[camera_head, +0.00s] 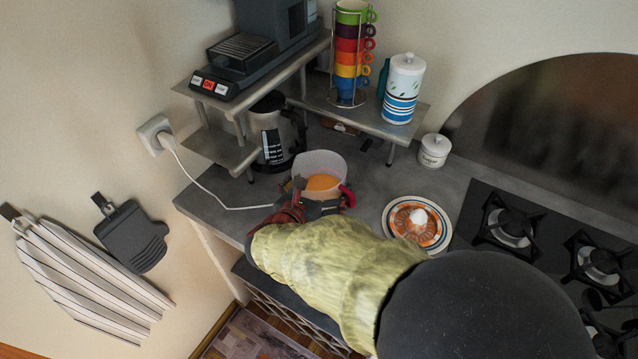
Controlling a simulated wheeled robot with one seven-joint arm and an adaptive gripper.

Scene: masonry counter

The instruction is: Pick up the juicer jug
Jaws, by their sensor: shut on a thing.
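The juicer jug (320,164) is a translucent whitish jug with orange juice (322,182) inside. It stands near the left part of the grey counter, in front of the metal shelf. My gripper (318,202) is shut on the near side of the jug, and a red part shows at each side of it. The jug looks upright. My arm, in a yellowish sleeve, hides the lower front of the jug, so I cannot tell whether its base touches the counter.
A kettle (275,135) stands close behind the jug, under the metal shelf (375,117). An orange patterned plate (393,222) with a white juicer cone lies to the right. The stove (550,245) is farther right. A white cord (205,190) runs along the counter's left.

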